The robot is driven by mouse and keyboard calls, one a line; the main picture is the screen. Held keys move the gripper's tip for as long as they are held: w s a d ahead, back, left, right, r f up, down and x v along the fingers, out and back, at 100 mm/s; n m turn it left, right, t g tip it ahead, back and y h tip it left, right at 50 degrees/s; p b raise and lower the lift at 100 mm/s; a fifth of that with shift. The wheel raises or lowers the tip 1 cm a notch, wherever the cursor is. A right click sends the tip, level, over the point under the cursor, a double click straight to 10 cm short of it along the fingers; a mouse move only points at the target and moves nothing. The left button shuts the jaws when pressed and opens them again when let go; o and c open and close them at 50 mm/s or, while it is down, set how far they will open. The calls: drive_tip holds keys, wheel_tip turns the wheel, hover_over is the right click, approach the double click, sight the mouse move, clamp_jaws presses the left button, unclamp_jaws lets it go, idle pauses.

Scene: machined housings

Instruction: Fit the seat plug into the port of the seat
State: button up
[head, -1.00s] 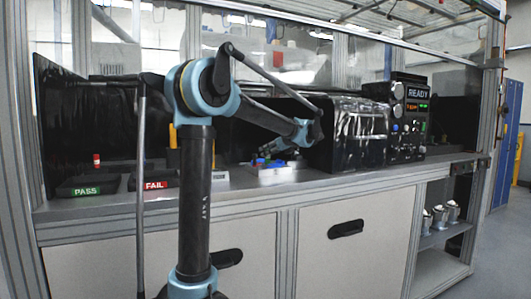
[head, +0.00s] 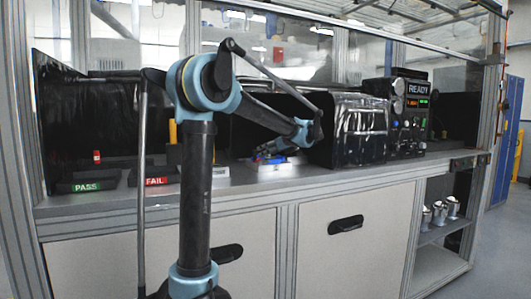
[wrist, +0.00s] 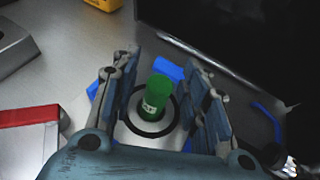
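In the wrist view a green cylindrical plug (wrist: 158,92) with a small pale label stands within a black ring on a pale round seat (wrist: 148,142). Its lower end is hidden in the ring's middle, so how deep it sits cannot be told. My gripper (wrist: 163,66) is open, with one finger on each side of the plug and visible gaps between them. Blue parts (wrist: 168,69) show behind and beside the seat. In the head view my gripper (head: 268,158) is low over the bench, and the plug is too small or hidden to make out.
A black box (head: 348,132) stands close to the right of my gripper. Beyond it is a tester (head: 408,112) reading READY. PASS (head: 87,187) and FAIL (head: 156,180) trays are at left. A red-and-white block (wrist: 30,116) and a blue cable (wrist: 267,115) flank the seat.

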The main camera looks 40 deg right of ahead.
drive_tip(key=v, duration=1.1)
drive_tip(key=shift+s+d, duration=0.15)
drive_tip(key=shift+s, duration=0.25)
drive_tip(key=shift+r, duration=0.1)
